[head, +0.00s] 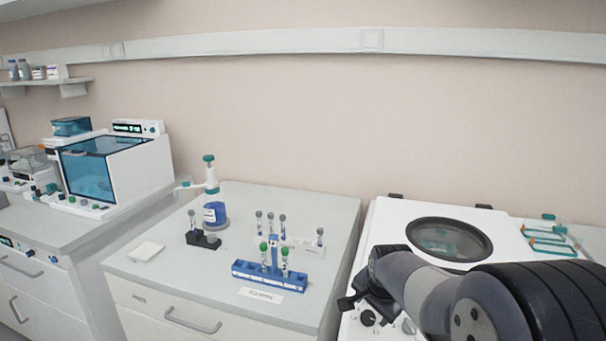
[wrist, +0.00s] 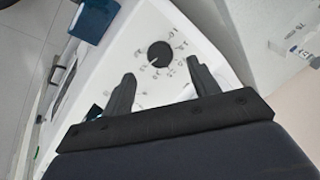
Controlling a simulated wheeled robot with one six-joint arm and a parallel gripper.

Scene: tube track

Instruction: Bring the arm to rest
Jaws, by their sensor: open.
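My gripper (wrist: 160,90) is open and empty in the wrist view, its two dark fingers apart. It hangs above the front panel of a white machine (wrist: 110,45), with a black dial (wrist: 158,54) showing just beyond the fingers. In the head view my arm reaches in from the lower right, over the white machine (head: 385,215), and my gripper (head: 347,303) is at its front left edge. The machine has a round dark-rimmed window (head: 448,240) in its lid. A black knob (head: 368,318) shows below the gripper.
A blue tube rack (head: 268,277) with green-capped tubes stands on the middle bench, left of my gripper. Behind it are a white rack (head: 303,245) with grey-capped tubes and a blue-labelled bottle dispenser (head: 214,213). A teal tube holder (head: 550,236) lies at the right.

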